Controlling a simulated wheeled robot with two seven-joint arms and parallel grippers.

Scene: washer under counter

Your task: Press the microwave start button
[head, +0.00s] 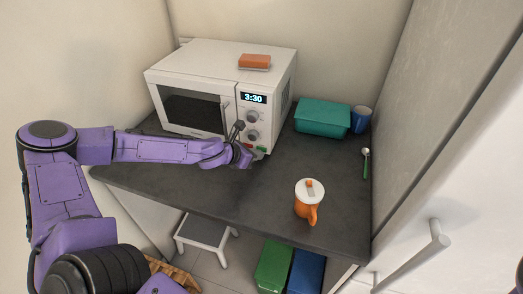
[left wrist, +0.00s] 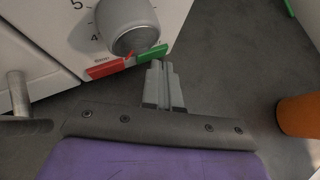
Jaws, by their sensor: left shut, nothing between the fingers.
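The white microwave (head: 187,75) stands at the back left of the counter, its door shut and its display (head: 254,98) reading 3:30. Below its lower knob (left wrist: 135,27) are a red button (left wrist: 106,68) on the left and a green button (left wrist: 152,53) on the right, in the left wrist view. I cannot read their labels clearly. My left gripper (left wrist: 157,72) is shut and empty, its fingertips just in front of and slightly below the green button. I cannot tell whether they touch it. My right gripper is not in view.
A sponge-like orange block (head: 255,61) lies on the microwave. A teal container (head: 322,119), a blue cup (head: 361,119) and a green-handled spoon (head: 365,164) are to the right. The dark counter (head: 255,195) is clear left of the mug.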

